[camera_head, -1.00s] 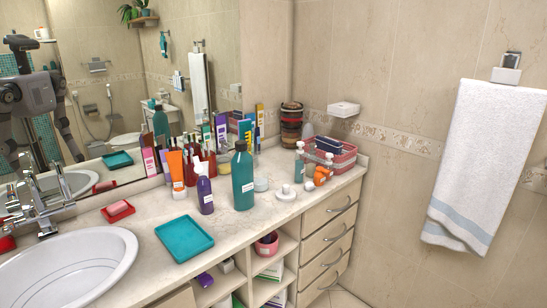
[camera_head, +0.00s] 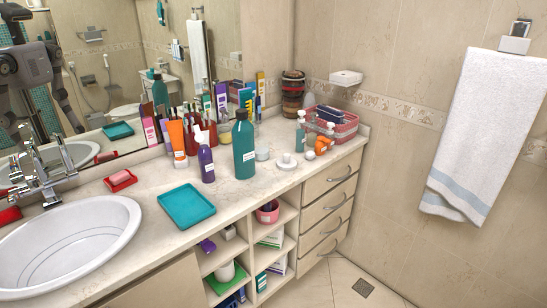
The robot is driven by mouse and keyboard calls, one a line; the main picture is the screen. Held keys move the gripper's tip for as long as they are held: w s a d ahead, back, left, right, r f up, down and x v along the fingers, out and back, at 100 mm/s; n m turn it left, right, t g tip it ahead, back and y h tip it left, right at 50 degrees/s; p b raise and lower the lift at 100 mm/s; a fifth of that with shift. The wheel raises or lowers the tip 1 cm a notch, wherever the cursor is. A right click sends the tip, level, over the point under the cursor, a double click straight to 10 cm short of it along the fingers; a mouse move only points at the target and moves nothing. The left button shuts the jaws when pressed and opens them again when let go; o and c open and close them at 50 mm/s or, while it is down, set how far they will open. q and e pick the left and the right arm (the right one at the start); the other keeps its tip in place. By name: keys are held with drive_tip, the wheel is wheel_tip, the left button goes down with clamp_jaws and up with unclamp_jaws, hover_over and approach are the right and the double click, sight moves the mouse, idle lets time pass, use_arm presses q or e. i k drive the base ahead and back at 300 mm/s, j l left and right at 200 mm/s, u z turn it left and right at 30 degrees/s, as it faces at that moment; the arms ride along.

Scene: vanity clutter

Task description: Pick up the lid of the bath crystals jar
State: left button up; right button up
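No jar in view can be surely read as the bath crystals jar. A small pale jar (camera_head: 225,137) stands behind the teal bottle, near the mirror, partly hidden; its lid is too small to make out. A low white round jar (camera_head: 262,153) stands right of the teal bottle (camera_head: 244,150). A flat white round piece with a raised knob (camera_head: 287,161) lies on the counter farther right. Neither of my grippers is directly in view; part of my body shows only as a reflection in the mirror at the left.
A purple pump bottle (camera_head: 206,158) and orange tube (camera_head: 178,142) crowd the counter's middle. A teal tray (camera_head: 187,206) lies in front, a pink basket (camera_head: 333,128) at the right end. The sink (camera_head: 70,246) is at left. Bare counter (camera_head: 236,197) lies before the bottles.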

sight(286, 163)
drive_tip(key=i+l+u, duration=0.1)
drive_tip(key=u, duration=0.25)
drive_tip(key=i+l+u, duration=0.1)
drive_tip(key=l+u, duration=0.25)
drive_tip(key=i+l+u, duration=0.1)
drive_tip(key=u, duration=0.25)
